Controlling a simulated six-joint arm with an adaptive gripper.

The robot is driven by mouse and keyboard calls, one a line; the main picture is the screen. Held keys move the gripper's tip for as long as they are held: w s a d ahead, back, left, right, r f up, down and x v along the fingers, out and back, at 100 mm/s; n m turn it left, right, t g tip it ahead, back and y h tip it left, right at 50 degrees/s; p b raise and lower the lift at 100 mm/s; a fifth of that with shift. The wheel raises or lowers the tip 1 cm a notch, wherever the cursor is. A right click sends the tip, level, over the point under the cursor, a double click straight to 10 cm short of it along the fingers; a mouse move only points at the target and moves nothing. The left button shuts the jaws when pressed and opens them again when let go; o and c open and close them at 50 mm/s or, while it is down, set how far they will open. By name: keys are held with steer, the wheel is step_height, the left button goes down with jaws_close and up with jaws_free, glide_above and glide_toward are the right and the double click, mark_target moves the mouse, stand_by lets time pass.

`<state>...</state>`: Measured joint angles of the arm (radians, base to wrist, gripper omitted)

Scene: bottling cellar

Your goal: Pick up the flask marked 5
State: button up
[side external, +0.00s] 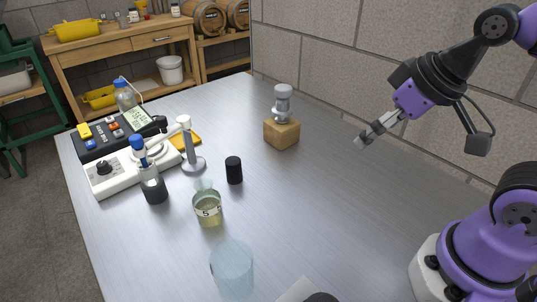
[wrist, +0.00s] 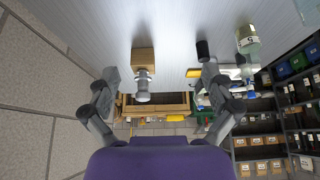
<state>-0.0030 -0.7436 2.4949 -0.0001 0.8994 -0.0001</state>
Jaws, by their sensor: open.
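The flask marked 5 (side external: 208,213) is a clear glass vessel with a narrower neck, yellowish liquid and a white band bearing the 5. It stands upright on the metal table, left of centre in the side view. In the wrist view the flask (wrist: 247,41) shows at the upper right, outside the span of the fingers. My gripper (side external: 420,142) is open and empty, raised above the table's right side, well away from the flask. Its two spread fingers frame the wrist view (wrist: 160,72).
A black cylinder (side external: 234,170) stands close behind the flask. An empty glass beaker (side external: 232,270) is in front. A wooden block (side external: 282,134) bears a grey piece. The table's right side is clear.

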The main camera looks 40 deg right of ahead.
steer(key=w+a+r+n+y, duration=0.1)
steer(key=w+a+n, duration=0.1)
steer(key=w+a, duration=0.3)
steer(key=n+g+y, duration=0.1)
steer(key=n+g, duration=0.1)
steer(key=n, duration=0.2)
glide_toward(203, 195)
step_height(203, 195, down, 2)
steer(key=w+d, duration=0.2)
steer(key=x, duration=0.4)
steer(key=shift+a+f, duration=0.3)
steer(key=x, duration=0.2)
steer(key=a+x, duration=0.1)
steer(key=x, duration=0.2)
steer(key=shift+w+f, duration=0.15)
steer(key=shift+f, duration=0.05)
steer(key=c, duration=1.4)
